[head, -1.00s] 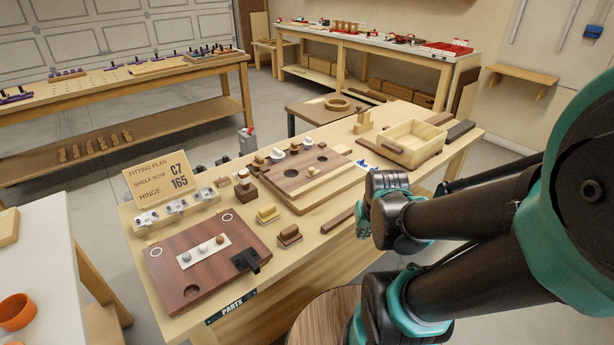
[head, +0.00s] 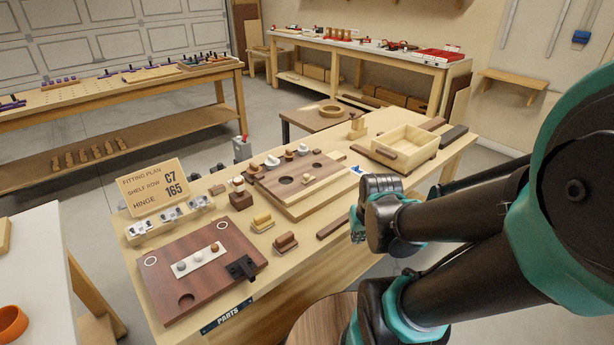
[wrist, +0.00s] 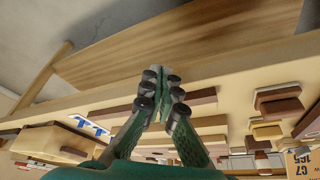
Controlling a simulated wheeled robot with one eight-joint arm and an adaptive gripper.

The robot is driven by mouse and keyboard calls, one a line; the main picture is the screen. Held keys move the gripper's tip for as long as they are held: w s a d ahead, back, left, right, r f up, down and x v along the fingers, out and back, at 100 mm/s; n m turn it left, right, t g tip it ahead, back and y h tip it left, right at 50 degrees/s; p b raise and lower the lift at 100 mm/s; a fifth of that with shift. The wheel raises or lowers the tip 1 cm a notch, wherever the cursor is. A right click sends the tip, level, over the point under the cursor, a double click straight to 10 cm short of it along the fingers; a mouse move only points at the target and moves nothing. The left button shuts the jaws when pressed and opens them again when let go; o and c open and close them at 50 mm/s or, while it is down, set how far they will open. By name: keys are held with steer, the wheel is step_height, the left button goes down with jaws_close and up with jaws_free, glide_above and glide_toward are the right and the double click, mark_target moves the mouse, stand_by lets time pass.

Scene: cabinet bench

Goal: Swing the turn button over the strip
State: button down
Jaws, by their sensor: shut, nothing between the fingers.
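A walnut-and-pale board (head: 290,190) lies on the middle of the bench. A small pale wooden piece (head: 317,166) on its right part looks like the turn button; its exact angle is too small to tell. A pale strip (head: 335,185) runs along the board's right side, and the piece appears beside it, not clearly across it. My gripper (head: 358,224) is to the right of the board, near the bench's front edge, apart from the button. In the wrist view my gripper (wrist: 160,95) has its fingers together and empty, above the bench edge; the button cannot be made out there.
A dark brown panel (head: 205,295) with a white plate and black hinge lies at the near left. Small wooden blocks (head: 286,243) stand between it and the board. An open pale box (head: 428,150) stands at the right rear. A dark bar (head: 333,225) lies near my gripper.

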steer(key=w+a+r+n, duration=0.1)
steer(key=w+a+r, duration=0.15)
steer(key=w, duration=0.35)
steer(key=w+a+r+n+y, duration=0.1)
steer(key=w+a+r, duration=0.1)
steer(key=w+r, duration=0.3)
steer(key=w+a+r+n, duration=0.1)
steer(key=w+a+r, duration=0.1)
steer(key=w, duration=0.5)
step_height(320, 180, up, 5)
steer(key=n, duration=0.2)
glide_above(309, 178)
steer(key=w+a, duration=0.2)
steer(key=w, duration=0.1)
steer(key=shift+s+r+g+y, duration=0.1)
steer(key=shift+s+g+y, duration=0.05)
steer(key=shift+g+y, duration=0.2)
steer(key=x, duration=0.9)
steer(key=shift+f, duration=0.6)
steer(key=shift+s+d+f, duration=0.1)
steer(key=shift+s+d, duration=0.35)
steer(key=shift+s, duration=0.35)
steer(key=shift+s+d+f, duration=0.1)
steer(key=shift+s+d, duration=0.3)
steer(key=shift+s, duration=0.4)
